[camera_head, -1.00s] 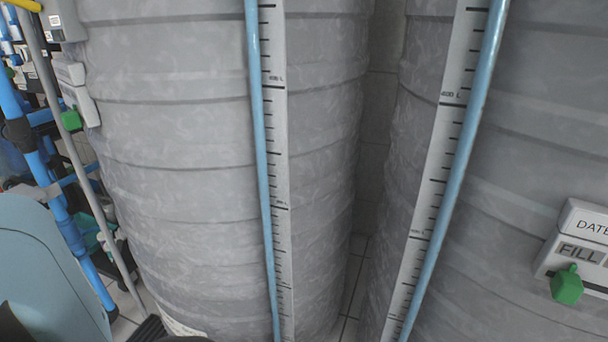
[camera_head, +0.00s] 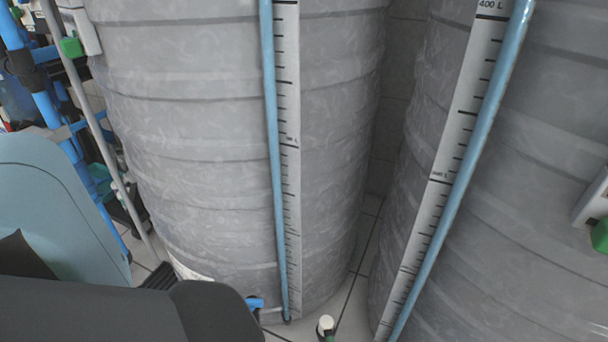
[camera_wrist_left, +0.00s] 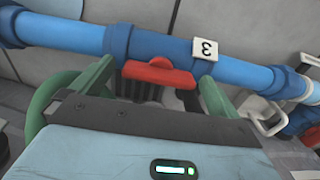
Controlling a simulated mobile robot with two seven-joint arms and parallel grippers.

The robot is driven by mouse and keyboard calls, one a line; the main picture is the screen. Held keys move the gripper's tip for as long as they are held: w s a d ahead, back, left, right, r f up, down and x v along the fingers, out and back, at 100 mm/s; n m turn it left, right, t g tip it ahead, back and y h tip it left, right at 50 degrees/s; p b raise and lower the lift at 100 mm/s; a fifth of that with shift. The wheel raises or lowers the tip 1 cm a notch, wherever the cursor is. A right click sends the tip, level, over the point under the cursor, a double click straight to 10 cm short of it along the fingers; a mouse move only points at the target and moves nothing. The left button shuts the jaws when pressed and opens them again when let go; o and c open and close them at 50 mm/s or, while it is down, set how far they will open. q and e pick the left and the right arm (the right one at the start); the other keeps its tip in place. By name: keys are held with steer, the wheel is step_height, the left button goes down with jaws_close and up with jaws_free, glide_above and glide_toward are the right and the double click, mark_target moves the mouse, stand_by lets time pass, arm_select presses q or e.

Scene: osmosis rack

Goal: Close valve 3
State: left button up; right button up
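In the left wrist view, a blue pipe (camera_wrist_left: 70,36) runs across the top, with a white tag marked 3 (camera_wrist_left: 205,49). Below the tag and a little left of it is the red valve handle (camera_wrist_left: 160,76), lying roughly in line with the pipe. My left gripper (camera_wrist_left: 155,80) has its two green fingers spread, one on each side of the red handle, with gaps showing. Whether a finger touches the handle is hard to tell. The head view shows my left arm at lower left, but neither gripper, and I cannot make out valve 3 there.
Two large grey ribbed tanks (camera_head: 190,130) stand close in the head view, with light blue tubes (camera_head: 273,150) beside level scales. A small white-capped fitting (camera_head: 326,325) is on the tiled floor between them. Blue pipes (camera_head: 45,105) and a grey pole stand at the left.

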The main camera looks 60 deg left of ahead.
arm_select(q)
steer(key=c, duration=1)
